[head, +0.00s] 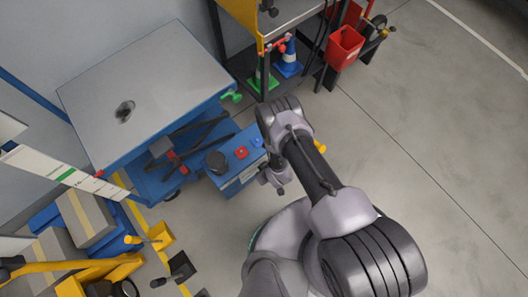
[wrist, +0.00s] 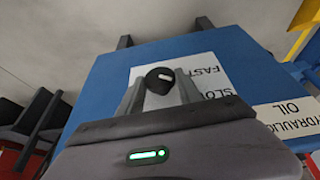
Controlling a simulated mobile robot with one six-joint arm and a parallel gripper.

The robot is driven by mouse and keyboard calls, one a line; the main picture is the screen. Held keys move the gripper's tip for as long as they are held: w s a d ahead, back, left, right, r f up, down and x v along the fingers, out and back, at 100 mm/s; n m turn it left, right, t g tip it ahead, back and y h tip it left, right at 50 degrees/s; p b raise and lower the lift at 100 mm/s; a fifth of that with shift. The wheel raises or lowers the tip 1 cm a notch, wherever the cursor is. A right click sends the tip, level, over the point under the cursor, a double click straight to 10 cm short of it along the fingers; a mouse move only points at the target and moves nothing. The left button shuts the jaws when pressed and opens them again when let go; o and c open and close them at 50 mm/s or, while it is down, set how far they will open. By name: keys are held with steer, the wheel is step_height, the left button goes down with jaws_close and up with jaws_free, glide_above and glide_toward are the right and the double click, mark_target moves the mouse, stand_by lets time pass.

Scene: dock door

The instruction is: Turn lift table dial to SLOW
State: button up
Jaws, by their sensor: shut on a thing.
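The dial (wrist: 160,80) is a dark round knob with a white mark, on a white label (wrist: 205,83) of a blue panel (wrist: 115,85) in the wrist view. The label reads FAST and, below it in the picture, SLOW partly cut off, both upside down. The white mark points right, roughly toward FAST. My gripper (wrist: 162,92) is shut on the dial, a finger on each side. In the head view my gripper (head: 272,178) is at the front of the blue control box (head: 225,180); the dial is hidden there.
The lift table (head: 150,85) stands left of the control box. Floor at right (head: 440,130) is clear.

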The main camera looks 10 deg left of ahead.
steer(key=shift+s+t+h+p, duration=0.1)
steer(key=shift+t+h+p, duration=0.2)
steer(key=shift+t+h, duration=0.15)
steer(key=o, duration=1.3)
steer(key=shift+o, duration=0.2)
steer(key=shift+r, duration=0.15)
steer(key=p+v, duration=0.9)
steer(key=v, duration=0.8)
steer(key=shift+d, duration=0.1)
